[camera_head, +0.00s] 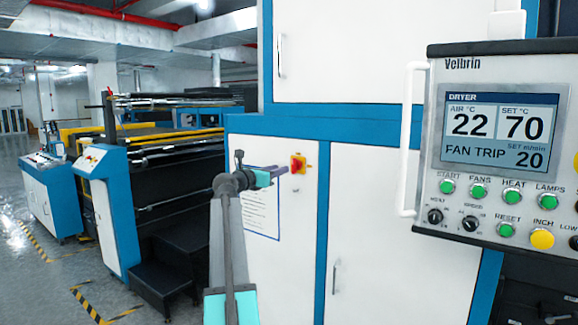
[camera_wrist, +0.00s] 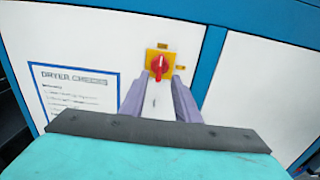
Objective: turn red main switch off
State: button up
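The red main switch (camera_head: 297,164) is a red rotary knob on a yellow plate, on the white cabinet door. In the wrist view the red knob (camera_wrist: 159,66) stands about upright, with small yellow labels above and to its right. My gripper (camera_head: 284,171) points at the switch from the left in the head view, its tips close to the plate. In the wrist view my gripper (camera_wrist: 159,84) has its two purple fingers apart, with white door showing between them. The knob appears just beyond the fingertips, in line with the gap. I cannot tell whether they touch.
A dryer notice (camera_wrist: 75,92) is fixed to the door left of the switch. A control panel (camera_head: 500,150) with a white handle (camera_head: 411,135) juts out at the right; its screen (camera_head: 500,128) reads "FAN TRIP". Door handles (camera_head: 335,276) stick out nearby.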

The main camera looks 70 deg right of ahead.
aim_at(292, 165)
jog(key=shift+p+x, duration=0.85)
jog(key=shift+x, duration=3.15)
jog(key=shift+a, duration=0.1)
grip_shut()
